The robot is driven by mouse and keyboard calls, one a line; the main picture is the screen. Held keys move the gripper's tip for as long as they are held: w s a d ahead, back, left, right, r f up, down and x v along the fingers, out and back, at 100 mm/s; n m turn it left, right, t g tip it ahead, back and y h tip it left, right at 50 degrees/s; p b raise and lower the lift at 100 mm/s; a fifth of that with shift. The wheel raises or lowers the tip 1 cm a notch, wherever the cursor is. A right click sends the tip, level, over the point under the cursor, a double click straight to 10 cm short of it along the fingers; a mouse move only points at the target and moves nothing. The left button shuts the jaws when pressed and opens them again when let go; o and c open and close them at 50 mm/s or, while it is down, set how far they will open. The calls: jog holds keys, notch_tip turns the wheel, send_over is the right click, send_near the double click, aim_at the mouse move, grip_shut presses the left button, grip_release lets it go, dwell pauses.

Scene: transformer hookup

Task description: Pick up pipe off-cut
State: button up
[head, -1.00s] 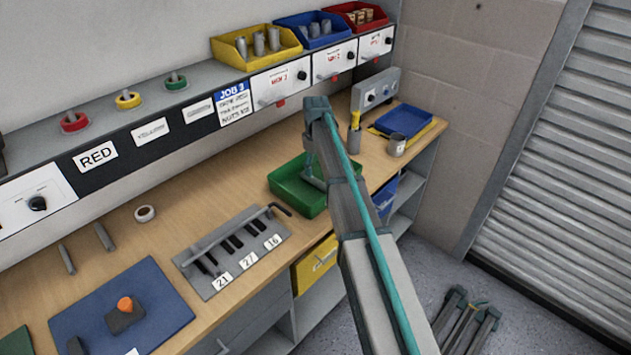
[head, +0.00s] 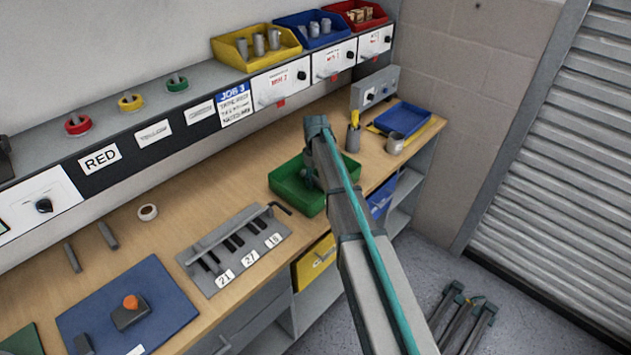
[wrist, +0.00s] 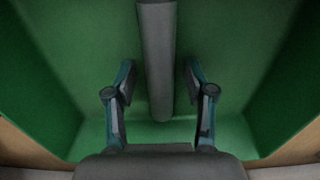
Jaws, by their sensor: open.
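A grey pipe off-cut (wrist: 157,45) lies in the green tray (wrist: 55,50) in the wrist view, running from the top edge to below the middle. My gripper (wrist: 159,72) is open, with one finger on each side of the pipe and a gap showing on both sides. In the head view my gripper (head: 308,176) is down inside the green tray (head: 283,190), and the pipe there is hidden by my arm.
Two grey cylinders (head: 108,236) lie on the bench at left, near a tape roll (head: 148,212). A tool rack (head: 235,250) stands left of the tray. A holder cup (head: 353,139) and a grey mug (head: 395,144) are right of it. The tray walls surround my gripper.

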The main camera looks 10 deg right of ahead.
grip_shut()
dwell(0.6)
